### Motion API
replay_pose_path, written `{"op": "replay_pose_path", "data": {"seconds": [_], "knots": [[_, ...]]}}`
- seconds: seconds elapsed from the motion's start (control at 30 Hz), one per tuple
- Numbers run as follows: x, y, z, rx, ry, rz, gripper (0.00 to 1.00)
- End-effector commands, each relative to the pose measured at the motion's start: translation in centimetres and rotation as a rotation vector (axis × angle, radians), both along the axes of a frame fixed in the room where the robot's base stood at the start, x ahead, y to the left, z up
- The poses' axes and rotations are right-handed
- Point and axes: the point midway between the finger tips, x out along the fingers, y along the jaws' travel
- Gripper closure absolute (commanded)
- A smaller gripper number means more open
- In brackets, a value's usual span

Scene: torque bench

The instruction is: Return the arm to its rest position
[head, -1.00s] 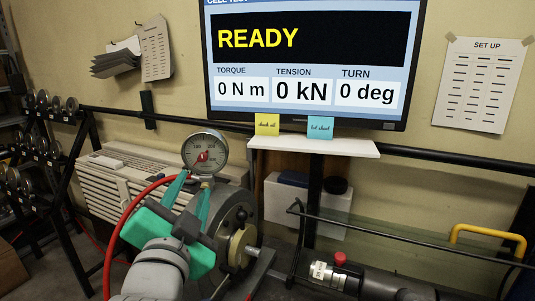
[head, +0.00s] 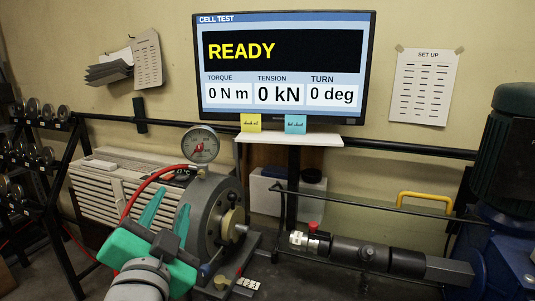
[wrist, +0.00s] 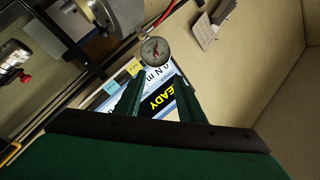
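My gripper (head: 173,199) is at the lower left of the head view, with a green body and two green fingers pointing up and away. The fingers are apart with nothing between them. In the wrist view my gripper (wrist: 157,82) also shows a clear gap between its fingers. The fingers stand in front of the grey round machine (head: 213,222) with the dial gauge (head: 201,145) on top. I cannot tell whether they touch it, but they look apart. The gauge also shows in the wrist view (wrist: 154,51).
The screen (head: 284,65) reads READY, with zero torque, tension and turn. A red hose (head: 143,193) runs behind my gripper. A black torque tool (head: 360,251) with a red knob lies at right. A blue motor (head: 497,245) stands far right. Weights (head: 30,155) hang on a rack at left.

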Motion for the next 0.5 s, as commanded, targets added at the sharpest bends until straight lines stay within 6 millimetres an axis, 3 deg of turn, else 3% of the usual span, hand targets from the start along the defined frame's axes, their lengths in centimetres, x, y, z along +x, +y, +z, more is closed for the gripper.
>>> {"op": "replay_pose_path", "data": {"seconds": [0.27,0.5], "knots": [[1.1,-0.7,-3.0,-0.073,-0.003,-0.021,0.65],[2.1,-1.6,-7.0,-0.165,-0.004,-0.035,0.65]]}}
